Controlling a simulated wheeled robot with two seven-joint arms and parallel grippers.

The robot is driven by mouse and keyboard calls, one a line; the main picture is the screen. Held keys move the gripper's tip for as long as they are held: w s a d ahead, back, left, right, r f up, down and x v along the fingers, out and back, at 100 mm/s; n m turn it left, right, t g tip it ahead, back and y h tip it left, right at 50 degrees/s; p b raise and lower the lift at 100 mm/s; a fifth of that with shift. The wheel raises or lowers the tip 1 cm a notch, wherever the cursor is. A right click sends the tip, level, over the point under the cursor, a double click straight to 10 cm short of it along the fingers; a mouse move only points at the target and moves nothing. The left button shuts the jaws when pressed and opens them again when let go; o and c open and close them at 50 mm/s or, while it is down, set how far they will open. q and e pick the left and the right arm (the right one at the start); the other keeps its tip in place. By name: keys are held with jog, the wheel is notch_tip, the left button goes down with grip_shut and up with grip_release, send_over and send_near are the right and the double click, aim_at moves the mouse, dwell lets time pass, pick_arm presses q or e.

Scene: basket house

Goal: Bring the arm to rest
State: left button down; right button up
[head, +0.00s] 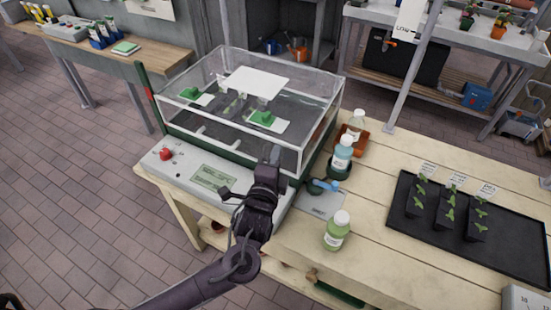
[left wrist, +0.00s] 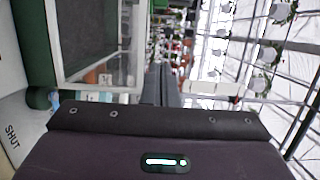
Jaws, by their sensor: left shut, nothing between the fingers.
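My left gripper (head: 274,158) is shut and empty in the head view. It hangs in front of the clear-walled box (head: 318,135), near its front right corner, above the panel edge. In the left wrist view the shut fingers (left wrist: 168,85) point away from the camera, with the box frame (left wrist: 98,80) to their left. I cannot tell from the pictures whether the fingers touch the box. My right gripper is in neither view.
On the wooden table, a green bottle (head: 337,230), a blue-liquid bottle (head: 342,152) and an orange holder (head: 357,138) stand right of the box. A black tray (head: 510,235) holds several seedlings. A red button (head: 166,154) sits on the front panel. Bare planks lie between bottles and tray.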

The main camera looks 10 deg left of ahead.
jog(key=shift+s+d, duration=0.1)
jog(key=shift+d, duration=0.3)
